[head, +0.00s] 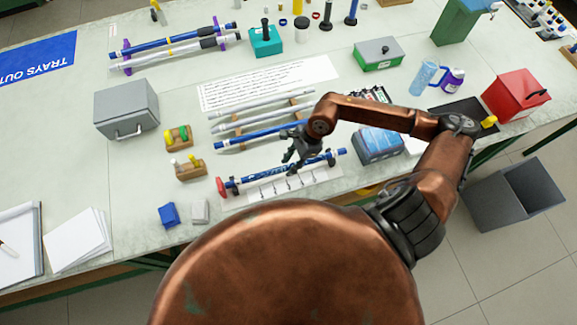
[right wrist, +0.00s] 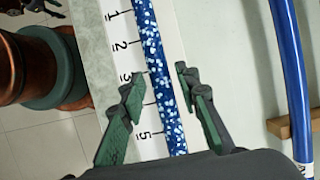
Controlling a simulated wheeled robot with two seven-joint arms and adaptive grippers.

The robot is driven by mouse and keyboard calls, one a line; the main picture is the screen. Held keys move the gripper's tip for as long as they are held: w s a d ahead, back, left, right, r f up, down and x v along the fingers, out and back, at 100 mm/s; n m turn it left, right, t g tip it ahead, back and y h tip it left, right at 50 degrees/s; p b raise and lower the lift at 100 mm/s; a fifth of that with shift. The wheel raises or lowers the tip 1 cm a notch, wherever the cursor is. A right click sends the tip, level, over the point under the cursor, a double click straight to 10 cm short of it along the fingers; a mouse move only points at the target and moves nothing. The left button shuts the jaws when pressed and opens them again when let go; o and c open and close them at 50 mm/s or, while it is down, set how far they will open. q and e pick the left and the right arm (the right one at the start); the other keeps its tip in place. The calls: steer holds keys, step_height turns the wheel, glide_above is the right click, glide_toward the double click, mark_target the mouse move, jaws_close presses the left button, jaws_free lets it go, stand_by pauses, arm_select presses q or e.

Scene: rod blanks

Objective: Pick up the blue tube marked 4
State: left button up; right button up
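A speckled blue tube (head: 262,178) lies along a white strip with printed numbers, and it also shows in the right wrist view (right wrist: 160,75). No mark 4 is readable on it. A plain blue tube (head: 232,143) lies on a wooden rack beside silver tubes; in the right wrist view this tube (right wrist: 290,70) carries a white label that is cut off and seems to read 2. My right gripper (right wrist: 157,78) is open, its fingers apart on either side of the speckled tube, with nothing held. In the head view the right gripper (head: 300,157) partly hides the tubes.
More blue and silver tubes (head: 170,47) lie on a purple-ended rack at the back left. A grey box (head: 126,108) stands left, a blue box (head: 379,146) right of my gripper. Small blue and white blocks (head: 168,214) sit near the front edge.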

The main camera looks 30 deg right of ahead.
mark_target(285, 166)
jaws_close()
stand_by(0.3)
steer(key=shift+r, duration=0.45)
step_height(285, 166, up, 2)
steer(key=shift+r, duration=0.1)
steer(key=s+a+r+p, duration=0.3)
steer(key=s+r, duration=0.7)
steer(key=s, duration=0.3)
steer(key=shift+s+a, duration=0.3)
